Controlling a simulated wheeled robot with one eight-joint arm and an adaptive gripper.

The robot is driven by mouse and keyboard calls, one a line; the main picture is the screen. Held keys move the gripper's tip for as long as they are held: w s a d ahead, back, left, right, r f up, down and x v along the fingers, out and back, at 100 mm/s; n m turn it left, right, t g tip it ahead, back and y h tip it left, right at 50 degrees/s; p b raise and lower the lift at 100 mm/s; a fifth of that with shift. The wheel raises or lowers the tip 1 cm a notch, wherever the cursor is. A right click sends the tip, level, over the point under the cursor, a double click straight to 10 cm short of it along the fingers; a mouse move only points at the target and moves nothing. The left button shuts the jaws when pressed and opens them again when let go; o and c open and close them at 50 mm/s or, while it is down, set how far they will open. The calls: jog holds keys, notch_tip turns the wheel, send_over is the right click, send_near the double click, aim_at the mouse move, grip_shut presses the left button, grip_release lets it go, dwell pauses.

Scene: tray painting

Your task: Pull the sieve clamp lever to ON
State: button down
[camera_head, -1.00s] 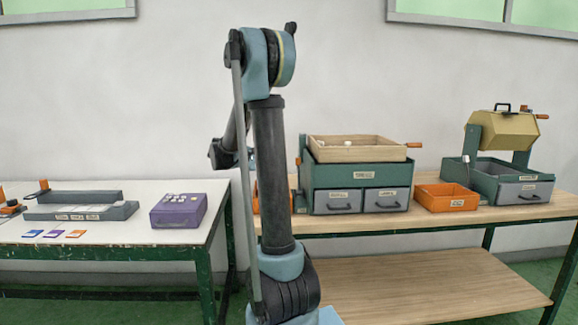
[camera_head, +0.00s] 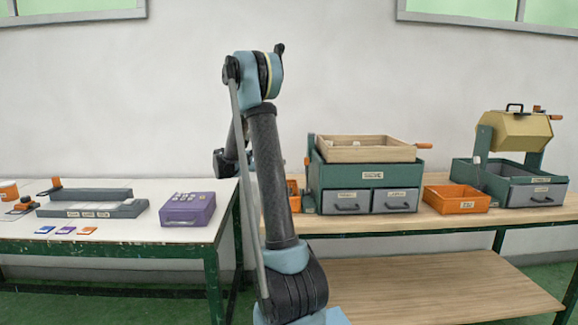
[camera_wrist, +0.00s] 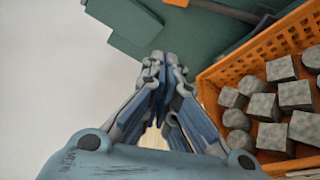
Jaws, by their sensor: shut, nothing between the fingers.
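The sieve unit (camera_head: 339,178) is a green box with two grey drawers and a wooden tray (camera_head: 366,149) on top, on the wooden bench. An upright lever with an orange knob (camera_head: 307,161) stands at its left side; I cannot read its ON marking or tell its setting. In the wrist view my gripper (camera_wrist: 163,62) is shut and empty, with green panels (camera_wrist: 205,35) beyond its tips. A dark bar (camera_wrist: 252,38) crosses the green there; I cannot tell whether it is the lever. In the head view my arm hides the gripper.
In the wrist view an orange crate (camera_wrist: 215,75) of grey blocks lies close right of my fingers. In the head view an orange bin (camera_head: 456,199) and a yellow drum machine (camera_head: 514,130) stand right of the sieve. A white table (camera_head: 120,232) holds a purple box (camera_head: 187,209).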

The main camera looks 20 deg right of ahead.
aim_at(307, 175)
jog(key=d+f, duration=0.1)
jog(key=d, duration=0.9)
jog(key=shift+s+a+r, duration=0.25)
jog(key=shift+s, duration=0.3)
jog(key=shift+s+a+r, duration=0.2)
jog(key=shift+s+a, duration=0.1)
jog(key=shift+s, duration=0.25)
jog(key=shift+s+a+r, duration=0.25)
jog(key=shift+s, duration=0.3)
jog(key=shift+s, duration=0.1)
